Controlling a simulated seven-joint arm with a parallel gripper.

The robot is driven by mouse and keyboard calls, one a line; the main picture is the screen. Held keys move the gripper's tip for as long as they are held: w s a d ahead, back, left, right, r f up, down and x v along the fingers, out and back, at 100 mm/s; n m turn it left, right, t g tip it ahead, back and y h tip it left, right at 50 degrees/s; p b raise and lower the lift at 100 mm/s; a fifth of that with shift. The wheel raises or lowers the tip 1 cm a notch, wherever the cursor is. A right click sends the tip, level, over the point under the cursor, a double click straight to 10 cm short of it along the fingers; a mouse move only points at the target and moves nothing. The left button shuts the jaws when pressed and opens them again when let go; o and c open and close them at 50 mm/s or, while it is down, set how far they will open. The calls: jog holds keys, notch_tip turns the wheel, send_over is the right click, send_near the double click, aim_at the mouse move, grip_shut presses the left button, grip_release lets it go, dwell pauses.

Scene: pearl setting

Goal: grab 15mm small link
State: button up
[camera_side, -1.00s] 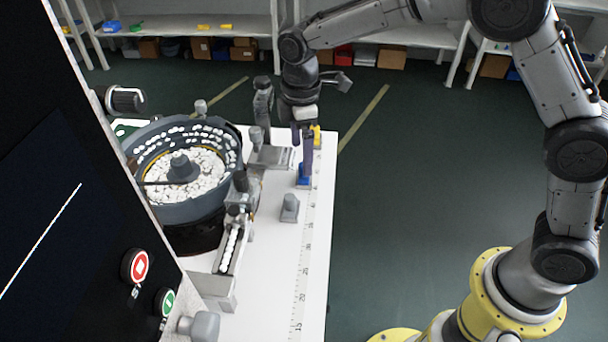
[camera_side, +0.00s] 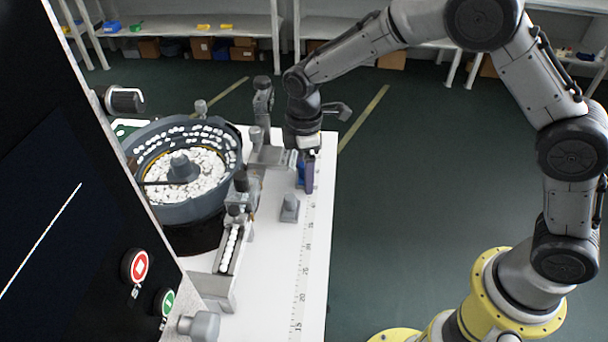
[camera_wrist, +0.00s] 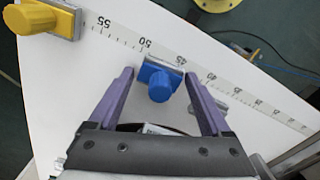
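A blue link (camera_wrist: 160,84) with a round knob on a square base stands on the white table by the ruler. No size label shows on it, so I cannot tell if it is the 15mm small link. In the wrist view my gripper (camera_wrist: 158,73) is open, with its purple fingers apart on either side of the blue link. I see no contact. In the side view my gripper is low over the link, whose blue side (camera_side: 301,172) shows partly behind the fingers.
A yellow link (camera_wrist: 45,18) stands farther along the ruler (camera_wrist: 112,32). A grey link (camera_side: 289,208) stands nearer on the white table (camera_side: 275,270). A round feeder bowl (camera_side: 165,208) holding white pieces and a narrow track (camera_side: 229,250) stand to the left.

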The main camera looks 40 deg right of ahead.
jog(key=c, duration=1)
jog(key=shift+r, duration=0.15)
jog(key=shift+c, duration=0.2)
